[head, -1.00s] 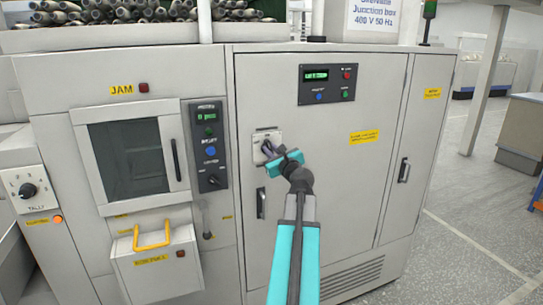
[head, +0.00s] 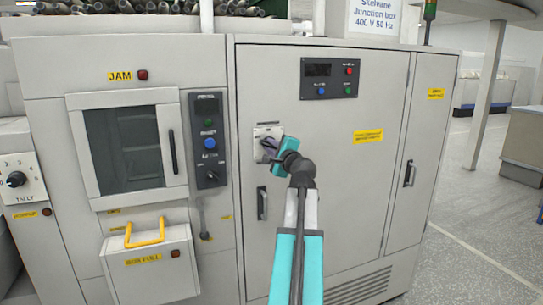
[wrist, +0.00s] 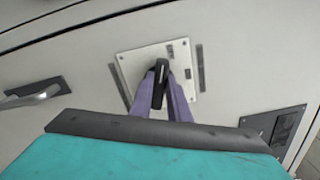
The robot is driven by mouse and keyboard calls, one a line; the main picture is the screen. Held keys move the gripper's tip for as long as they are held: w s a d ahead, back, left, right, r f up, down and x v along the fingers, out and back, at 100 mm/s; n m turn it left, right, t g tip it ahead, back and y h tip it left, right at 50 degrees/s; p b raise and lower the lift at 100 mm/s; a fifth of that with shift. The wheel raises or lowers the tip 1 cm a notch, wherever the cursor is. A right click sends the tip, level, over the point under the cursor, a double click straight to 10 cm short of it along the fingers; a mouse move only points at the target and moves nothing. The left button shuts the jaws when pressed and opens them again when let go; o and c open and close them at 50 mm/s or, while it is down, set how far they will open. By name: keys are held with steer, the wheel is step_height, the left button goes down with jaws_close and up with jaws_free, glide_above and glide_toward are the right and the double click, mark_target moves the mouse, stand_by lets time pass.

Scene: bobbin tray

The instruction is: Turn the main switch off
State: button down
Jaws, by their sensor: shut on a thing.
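The main switch is a dark rotary handle (wrist: 161,72) on a pale square plate (wrist: 132,66), fixed to the grey cabinet door (head: 330,200). The plate also shows in the head view (head: 266,132), partly covered by my gripper. My gripper (head: 270,150) is at the switch. In the wrist view its two purple fingers (wrist: 163,92) are shut on the handle, one on each side. The handle stands nearly upright in the wrist view, slightly tilted. The small marks on the plate are too small to read.
The display panel (head: 329,81) above the switch is dark, as is the display on the side control panel (head: 208,140). A door handle (head: 262,203) sits just below the switch. A yellow-handled box (head: 150,268) juts out at lower left. Open floor lies at right.

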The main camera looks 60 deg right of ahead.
steer(key=n+b, duration=0.3)
steer(key=shift+f, duration=0.3)
steer(key=shift+r+n+b, duration=0.1)
steer(key=shift+n+b, duration=0.45)
steer(key=shift+n, duration=0.15)
steer(key=c, duration=1.7)
jaws_free()
steer(key=shift+b+v, duration=0.6)
steer(key=shift+v, duration=6.35)
